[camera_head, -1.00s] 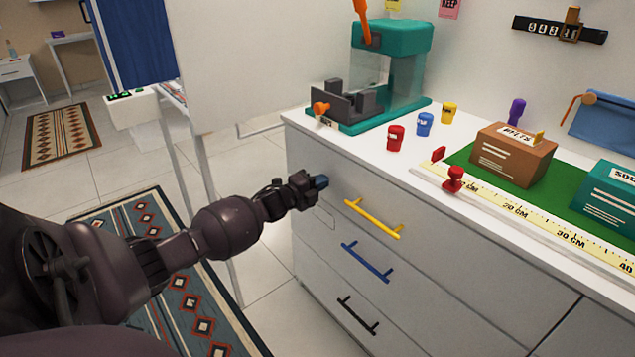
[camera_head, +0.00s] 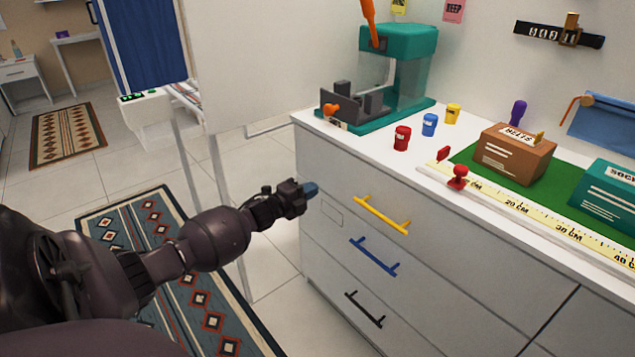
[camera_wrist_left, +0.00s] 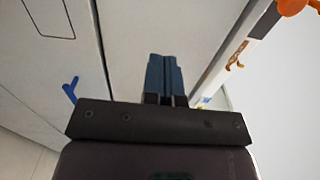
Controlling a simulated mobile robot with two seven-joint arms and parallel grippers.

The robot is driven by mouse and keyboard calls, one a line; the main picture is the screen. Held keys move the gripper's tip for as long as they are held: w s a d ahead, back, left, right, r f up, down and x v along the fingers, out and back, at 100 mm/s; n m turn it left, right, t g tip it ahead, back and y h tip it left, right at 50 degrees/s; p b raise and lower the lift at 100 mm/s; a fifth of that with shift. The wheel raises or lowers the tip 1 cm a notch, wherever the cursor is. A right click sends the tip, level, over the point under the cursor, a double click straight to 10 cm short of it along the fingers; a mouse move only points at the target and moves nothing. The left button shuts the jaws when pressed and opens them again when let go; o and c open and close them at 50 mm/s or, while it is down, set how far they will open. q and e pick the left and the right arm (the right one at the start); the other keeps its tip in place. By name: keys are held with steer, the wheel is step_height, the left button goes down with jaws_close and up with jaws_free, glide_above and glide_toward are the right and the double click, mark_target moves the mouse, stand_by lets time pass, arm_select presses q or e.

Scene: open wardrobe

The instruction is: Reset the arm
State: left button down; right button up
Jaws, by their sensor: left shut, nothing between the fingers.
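My left gripper (camera_head: 311,189) is shut and empty in the head view. Its arm comes in from the left. The blue fingertips are just left of the white drawer cabinet (camera_head: 335,262), near the top drawer with the yellow handle (camera_head: 382,214). I cannot tell whether they touch the cabinet. In the left wrist view the two blue fingers (camera_wrist_left: 164,75) are pressed together, with the pale cabinet front behind them. My right gripper is not in view.
A blue handle (camera_head: 373,257) and a black handle (camera_head: 364,309) are below. On the cabinet top stand a teal machine (camera_head: 400,62), small red, blue and yellow cups, a brown box (camera_head: 514,155) and a teal box (camera_head: 612,205). Patterned rugs cover parts of the floor.

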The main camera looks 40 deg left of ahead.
arm_select(q)
steer(key=s+p, duration=0.1)
steer(key=s, duration=0.5)
steer(key=shift+s+a, duration=0.25)
steer(key=shift+a, duration=0.05)
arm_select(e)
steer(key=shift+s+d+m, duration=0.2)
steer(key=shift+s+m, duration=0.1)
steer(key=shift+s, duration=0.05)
arm_select(q)
steer(key=shift+s+d+f, duration=0.1)
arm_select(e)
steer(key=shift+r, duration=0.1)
